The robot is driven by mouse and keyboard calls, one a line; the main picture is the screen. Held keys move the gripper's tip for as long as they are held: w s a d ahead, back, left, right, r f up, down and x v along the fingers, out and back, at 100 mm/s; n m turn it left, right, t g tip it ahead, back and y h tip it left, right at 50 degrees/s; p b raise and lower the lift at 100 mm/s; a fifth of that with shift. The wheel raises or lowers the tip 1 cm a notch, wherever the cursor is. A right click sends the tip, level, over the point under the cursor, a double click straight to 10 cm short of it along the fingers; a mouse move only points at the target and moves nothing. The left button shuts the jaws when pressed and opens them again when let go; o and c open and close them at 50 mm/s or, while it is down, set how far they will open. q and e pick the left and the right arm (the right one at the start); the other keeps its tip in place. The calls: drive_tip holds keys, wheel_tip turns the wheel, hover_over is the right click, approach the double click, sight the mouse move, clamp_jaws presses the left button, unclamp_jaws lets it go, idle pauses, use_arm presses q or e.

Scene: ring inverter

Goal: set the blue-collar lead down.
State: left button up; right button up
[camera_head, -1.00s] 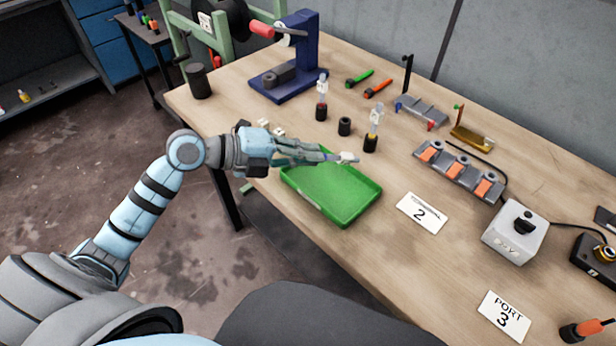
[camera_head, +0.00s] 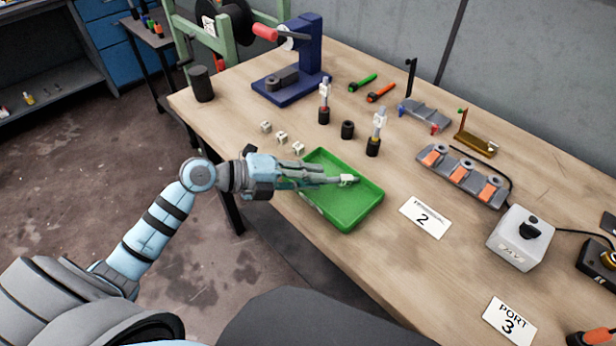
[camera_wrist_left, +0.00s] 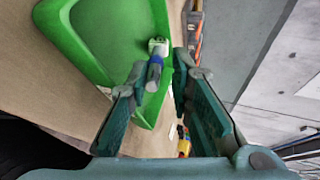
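The blue-collar lead (camera_wrist_left: 155,66) has a white end and a blue collar. In the left wrist view it is between my left fingertips (camera_wrist_left: 160,72), with a visible gap to the right finger; contact with the other finger is unclear. In the head view its white end (camera_head: 348,180) shows at the tips of my left gripper (camera_head: 338,181), which reaches over the green tray (camera_head: 345,224). The fingers look parted around the lead. Whether it rests on the tray floor is hard to tell. My right gripper is not in view.
Two upright leads in black holders (camera_head: 324,114) (camera_head: 373,146) and an empty black holder (camera_head: 347,130) stand behind the tray. White cubes (camera_head: 282,138) lie left of it. A "2" card (camera_head: 425,217), a grey rack (camera_head: 462,174) and a grey box (camera_head: 520,238) are to the right.

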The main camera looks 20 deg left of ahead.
use_arm(q)
drive_tip(key=shift+r, duration=0.1)
drive_tip(key=p+v, duration=0.8)
drive_tip(key=v, duration=0.4)
drive_tip(key=shift+p, duration=0.4)
